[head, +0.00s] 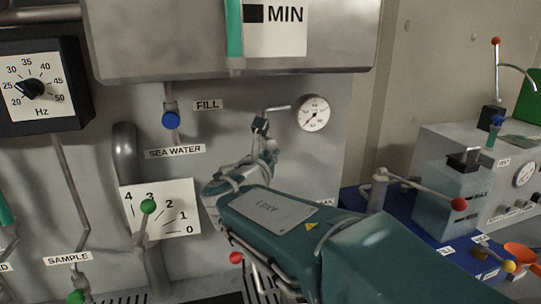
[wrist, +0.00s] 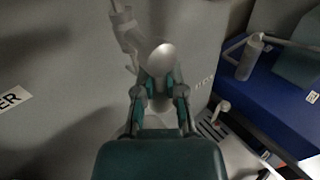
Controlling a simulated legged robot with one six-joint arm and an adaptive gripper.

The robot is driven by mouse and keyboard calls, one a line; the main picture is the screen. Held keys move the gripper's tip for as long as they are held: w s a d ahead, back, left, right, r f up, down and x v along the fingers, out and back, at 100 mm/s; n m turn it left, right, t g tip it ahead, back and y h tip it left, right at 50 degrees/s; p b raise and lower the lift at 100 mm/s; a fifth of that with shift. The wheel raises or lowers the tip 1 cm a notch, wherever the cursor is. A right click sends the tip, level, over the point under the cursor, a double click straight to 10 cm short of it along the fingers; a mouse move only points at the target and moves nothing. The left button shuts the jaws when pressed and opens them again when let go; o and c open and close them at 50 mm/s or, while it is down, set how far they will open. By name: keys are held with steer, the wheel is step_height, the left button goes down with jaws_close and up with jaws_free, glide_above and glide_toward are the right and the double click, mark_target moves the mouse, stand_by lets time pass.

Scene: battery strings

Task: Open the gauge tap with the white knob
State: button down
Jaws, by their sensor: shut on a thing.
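The white knob (wrist: 161,56) of the gauge tap sits between my two fingers in the wrist view, and my gripper (wrist: 162,88) is shut on it. In the head view the knob (head: 271,145) shows only as a small pale spot at the tip of my gripper (head: 266,158). The tap body (head: 260,125) is a dark fitting on a thin pipe that leads to a round pressure gauge (head: 313,113) on the grey wall. The lower part of the tap is hidden behind my gripper.
A grey tank (head: 230,45) overhangs above.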

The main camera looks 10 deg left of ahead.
steer(key=m+g, duration=0.1)
steer(key=a+m+g+y, duration=0.1)
steer(key=m, duration=0.1)
steer(key=shift+s+f, duration=0.2)
steer(key=m, duration=0.1)
steer(key=m+g+y, duration=0.1)
steer(key=g, duration=0.1)
steer(key=shift+s+a+r+m+y, duration=0.15)
steer(key=shift+a+r+m+y, duration=0.1)
steer(key=shift+m+y, duration=0.15)
steer(key=m+g+y, duration=0.1)
steer(key=m+y, duration=0.1)
steer(key=shift+s+a+r+m+g, duration=0.1)
steer(key=shift+a+r+m+g, duration=0.05)
steer(key=shift+r+m+g, duration=0.2)
steer(key=shift+a+r+m+g+y, duration=0.1)
steer(key=shift+r+m+g+y, duration=0.15)
steer(key=shift+m+g+y, duration=0.3)
steer(key=shift+r+m+g+y, duration=0.2)
steer(key=shift+m+y, duration=0.2)
steer(key=shift+y, duration=0.35)
steer(key=c, duration=0.7)
jaws_free()
steer(key=shift+a, duration=0.1)
steer(key=shift+r, duration=0.1)
